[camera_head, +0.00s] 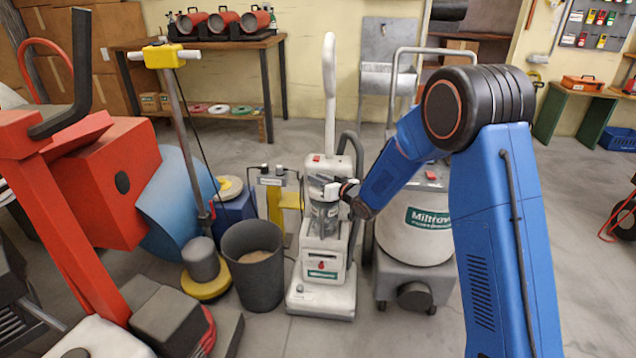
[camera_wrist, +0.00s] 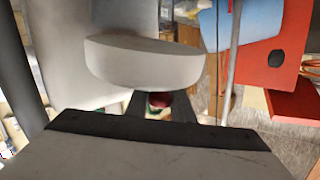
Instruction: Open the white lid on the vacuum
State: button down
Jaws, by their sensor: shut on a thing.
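The upright white vacuum (camera_head: 318,252) stands on the floor in the middle of the head view, with a tall handle and a clear dust canister (camera_head: 324,217) on its front. The white lid (camera_head: 323,196) is on top of the canister. In the wrist view the lid (camera_wrist: 145,65) is a rounded white piece close ahead of the fingers. My gripper (camera_head: 328,182) reaches in from the right at lid height. In the wrist view my gripper (camera_wrist: 160,103) has dark fingers shut at the lid's edge, with a small red part between them. The exact contact is partly hidden.
A grey bin (camera_head: 254,280) stands left of the vacuum. A larger Miltrov canister machine (camera_head: 415,235) stands close on its right. A yellow-based floor polisher (camera_head: 205,282) and a red machine (camera_head: 95,185) fill the left. Open floor lies behind and to the right.

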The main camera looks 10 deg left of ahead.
dwell(0.3)
jog(key=c, duration=1.6)
grip_release()
